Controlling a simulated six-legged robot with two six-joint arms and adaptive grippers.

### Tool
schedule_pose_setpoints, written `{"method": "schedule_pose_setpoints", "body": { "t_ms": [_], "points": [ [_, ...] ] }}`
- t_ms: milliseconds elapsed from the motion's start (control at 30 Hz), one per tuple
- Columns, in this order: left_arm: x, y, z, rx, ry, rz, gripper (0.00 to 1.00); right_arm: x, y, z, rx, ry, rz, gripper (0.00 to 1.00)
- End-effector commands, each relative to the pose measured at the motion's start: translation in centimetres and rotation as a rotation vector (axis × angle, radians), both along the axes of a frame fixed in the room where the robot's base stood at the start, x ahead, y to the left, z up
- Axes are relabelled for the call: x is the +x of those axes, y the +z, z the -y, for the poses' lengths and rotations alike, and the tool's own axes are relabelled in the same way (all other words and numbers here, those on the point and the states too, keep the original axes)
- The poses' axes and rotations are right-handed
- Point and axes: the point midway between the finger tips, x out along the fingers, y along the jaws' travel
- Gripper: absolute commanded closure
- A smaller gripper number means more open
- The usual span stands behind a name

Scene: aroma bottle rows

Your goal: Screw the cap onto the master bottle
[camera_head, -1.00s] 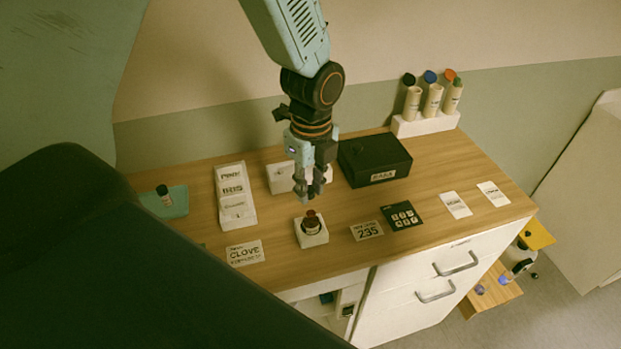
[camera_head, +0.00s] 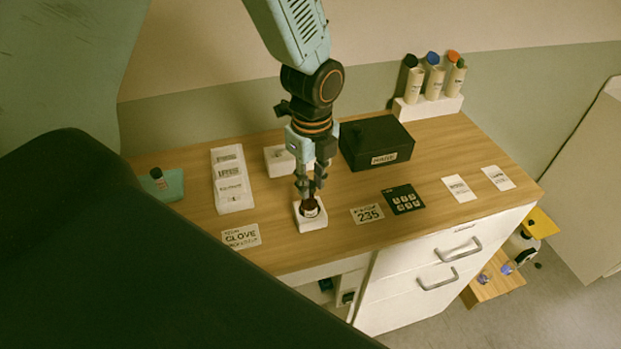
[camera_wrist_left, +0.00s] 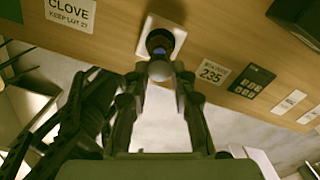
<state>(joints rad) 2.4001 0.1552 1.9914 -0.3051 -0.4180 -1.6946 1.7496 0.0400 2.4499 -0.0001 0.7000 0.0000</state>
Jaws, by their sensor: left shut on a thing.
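The small dark master bottle (camera_head: 309,211) with a pale label stands upright in a white square holder (camera_head: 313,224) near the front of the wooden counter. My left gripper (camera_head: 311,190) points straight down over it, with its fingers closed around the cap at the bottle's top. In the left wrist view the gripper (camera_wrist_left: 159,69) has a rounded grey cap (camera_wrist_left: 159,71) between its fingertips, with the dark bottle neck (camera_wrist_left: 158,42) just beyond. The fingers hide much of the cap, so how tightly it sits cannot be told. My right gripper is not in view.
A black box (camera_head: 375,143) stands behind right. A white labelled rack (camera_head: 231,181) is to the left, beside a CLOVE card (camera_head: 241,237). A 235 card (camera_head: 367,213) and black keypad card (camera_head: 403,199) lie right. Capped tubes (camera_head: 434,82) stand at the back.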

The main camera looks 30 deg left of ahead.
Motion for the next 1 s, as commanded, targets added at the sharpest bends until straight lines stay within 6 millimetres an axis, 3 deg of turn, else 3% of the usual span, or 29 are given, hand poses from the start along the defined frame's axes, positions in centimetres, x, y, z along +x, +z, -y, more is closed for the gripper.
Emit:
{"method": "schedule_pose_setpoints", "body": {
  "t_ms": [1000],
  "points": [
    [0.0, -0.39, 0.01, 0.0, 0.0, 0.0, 0.85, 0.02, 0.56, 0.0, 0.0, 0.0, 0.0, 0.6]
  ]
}}
